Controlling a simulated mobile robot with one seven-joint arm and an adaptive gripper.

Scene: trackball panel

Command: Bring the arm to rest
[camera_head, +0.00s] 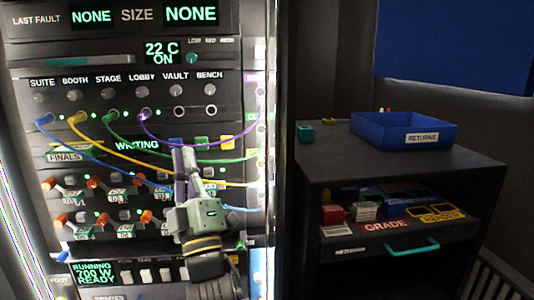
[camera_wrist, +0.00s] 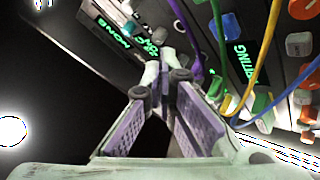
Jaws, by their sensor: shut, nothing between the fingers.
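My gripper (camera_head: 182,152) is in front of the rack panel (camera_head: 40,131) in the head view, with its fingers pointing up. Its fingertips overlap the area just right of the green "WAITING" display (camera_head: 137,145). In the wrist view my gripper (camera_wrist: 165,80) has its purple-padded fingers meeting at the tips, with nothing between them. Colored cables and the panel's knobs show beyond the fingers. I cannot tell whether the fingers touch the panel or a cable. My arm comes up from the bottom of the head view and hides part of the lower rows.
Blue, yellow, green and purple cables (camera_head: 152,125) hang in loops close to my gripper. Orange knobs (camera_head: 56,219) line the lower rows.

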